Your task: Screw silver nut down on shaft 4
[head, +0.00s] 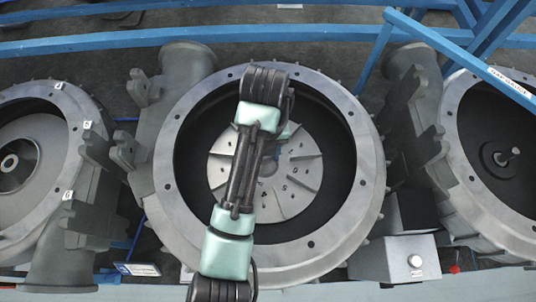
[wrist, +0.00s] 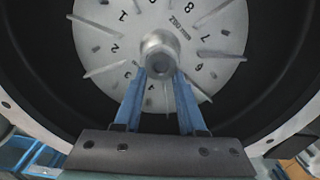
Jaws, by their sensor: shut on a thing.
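The silver nut (wrist: 160,45) sits in front of the centre of a finned impeller disc (wrist: 215,25) in the wrist view. My gripper (wrist: 161,74) has its two blue fingers closed on the nut from below. The shaft is hidden behind the nut, and I cannot tell how far the nut sits from the disc. In the head view the same disc (head: 302,170) lies inside the middle round housing (head: 368,165). My arm covers its centre there, so the nut and fingertips are hidden. I see no number 4 marking the shaft.
A left housing (head: 72,112) holds another impeller. A right housing (head: 462,140) shows a bare shaft (head: 508,156). Blue rails (head: 300,32) run behind. The housing's rim surrounds my gripper.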

